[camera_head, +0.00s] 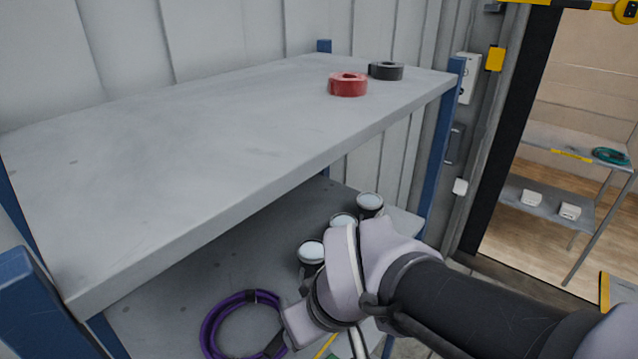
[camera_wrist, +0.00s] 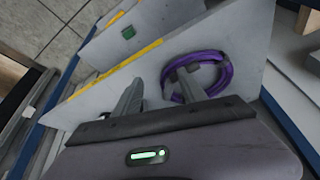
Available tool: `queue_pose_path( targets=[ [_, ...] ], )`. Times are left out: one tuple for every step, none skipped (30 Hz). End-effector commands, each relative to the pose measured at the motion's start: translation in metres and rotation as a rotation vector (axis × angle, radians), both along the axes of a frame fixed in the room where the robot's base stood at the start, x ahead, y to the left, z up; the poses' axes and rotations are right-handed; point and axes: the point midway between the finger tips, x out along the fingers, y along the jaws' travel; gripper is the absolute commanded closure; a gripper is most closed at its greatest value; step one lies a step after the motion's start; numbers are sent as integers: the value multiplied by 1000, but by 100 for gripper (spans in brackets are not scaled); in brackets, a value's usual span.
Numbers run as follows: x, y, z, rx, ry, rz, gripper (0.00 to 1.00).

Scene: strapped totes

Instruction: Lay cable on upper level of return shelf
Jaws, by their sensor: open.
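A coiled purple cable (camera_head: 208,327) with dark ties lies on the lower level (camera_head: 170,300) of the blue-posted grey shelf. It also shows in the wrist view (camera_wrist: 227,74). The shelf's upper level (camera_head: 180,150) is above it, mostly bare. My gripper (camera_head: 276,345) is low at the right side of the coil, partly cut off by the frame's bottom. In the wrist view my gripper (camera_wrist: 158,76) is open, with its right finger over or beside the coil's near left part. I cannot tell whether it touches. Nothing is held between the fingers.
A red tape roll (camera_head: 348,85) and a black tape roll (camera_head: 386,70) lie at the upper level's far right end. Several lidded cans, such as this one (camera_head: 369,204), stand on the lower level beside my arm. A doorway at right shows a table with a teal coil (camera_head: 611,156).

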Motion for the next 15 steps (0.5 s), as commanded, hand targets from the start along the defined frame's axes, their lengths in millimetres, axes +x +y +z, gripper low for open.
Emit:
queue_pose_path(
  targets=[
    [-10, -7, 3, 1, -2, -1, 51],
    [-15, -11, 3, 1, -2, -1, 51],
    [-22, -16, 2, 0, -2, -3, 51],
    [-27, -19, 2, 1, -2, -1, 51],
    [-30, -22, 2, 1, -2, -1, 51],
    [-35, -24, 2, 0, -1, -1, 51],
    [-37, -26, 1, 0, -1, -1, 51],
    [-39, -29, 2, 5, -1, -14, 51],
    [-41, -38, 7, 30, -5, -90, 51],
    [-43, -50, 14, 67, -5, -198, 51],
    [-47, -63, 23, 114, -9, -328, 51],
    [-53, -79, 31, 178, -8, -497, 51],
    [-57, -89, 37, 222, -8, -608, 51],
    [-61, -96, 41, 262, -8, -700, 51],
    [-65, -103, 45, 301, -6, -791, 51]
  ],
)
